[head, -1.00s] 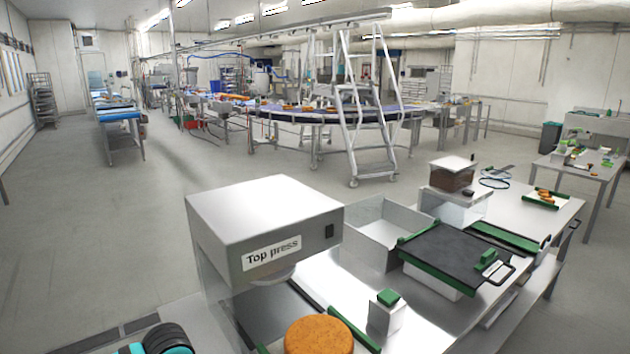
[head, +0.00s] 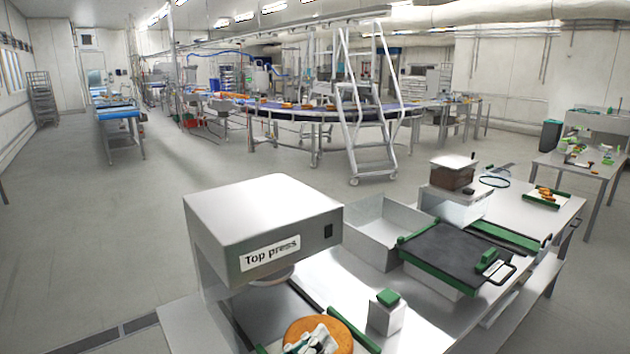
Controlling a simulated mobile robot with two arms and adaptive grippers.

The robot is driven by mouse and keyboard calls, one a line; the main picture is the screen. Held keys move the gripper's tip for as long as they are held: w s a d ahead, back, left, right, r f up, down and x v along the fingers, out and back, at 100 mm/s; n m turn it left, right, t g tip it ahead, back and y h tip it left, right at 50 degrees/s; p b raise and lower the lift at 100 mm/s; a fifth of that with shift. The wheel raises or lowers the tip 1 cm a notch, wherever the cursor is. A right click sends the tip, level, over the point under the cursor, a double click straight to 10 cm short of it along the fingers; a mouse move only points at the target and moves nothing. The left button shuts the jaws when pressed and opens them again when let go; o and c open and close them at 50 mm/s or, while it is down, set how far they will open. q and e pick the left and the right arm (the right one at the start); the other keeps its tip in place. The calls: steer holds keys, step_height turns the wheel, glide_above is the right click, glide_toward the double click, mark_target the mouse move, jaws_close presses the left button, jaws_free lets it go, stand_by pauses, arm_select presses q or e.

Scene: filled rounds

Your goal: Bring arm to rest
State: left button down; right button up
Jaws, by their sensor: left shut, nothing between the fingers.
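The orange round (head: 343,335) lies below the press head at the bottom edge of the head view, partly cut off. My left gripper (head: 318,338), pale grey with dark parts, shows in front of the round and covers its middle. It is shut with nothing in it. I cannot tell whether it touches the round or is above it. The rest of my left arm is hidden or out of frame. My right gripper is not in view.
The white "Top press" housing (head: 262,225) stands above the work area. A small white block with a green top (head: 386,312), an open metal bin (head: 372,232) and a black board with green edges (head: 450,258) stand to the right.

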arm_select(q)
steer(key=w+a+f+n+t+y, duration=0.2)
steer(key=a+f+n+y, duration=0.45)
steer(key=n, duration=0.65)
steer(key=w+a+f+n+t+y, duration=0.1)
steer(key=a+f+n+t+y, duration=0.15)
steer(key=a+n+y, duration=0.9)
steer(key=s+a+f+n+g, duration=0.2)
steer(key=s+f+n+g, duration=0.35)
steer(key=f+n, duration=0.35)
steer(key=s+f+n+g, duration=0.8)
steer(key=s+f, duration=0.4)
steer(key=s, duration=0.5)
step_height(320, 180, down, 28)
steer(key=s+f+m+g+b, duration=0.1)
steer(key=s+g, duration=0.1)
steer(key=s+a+f, duration=0.2)
steer(key=s+f, duration=0.5)
steer(key=s, duration=0.1)
steer(key=s+a+f+g+b, duration=0.1)
steer(key=s+f, duration=0.6)
steer(key=s, duration=0.1)
steer(key=shift+a+f, duration=0.3)
steer(key=shift+a, duration=0.05)
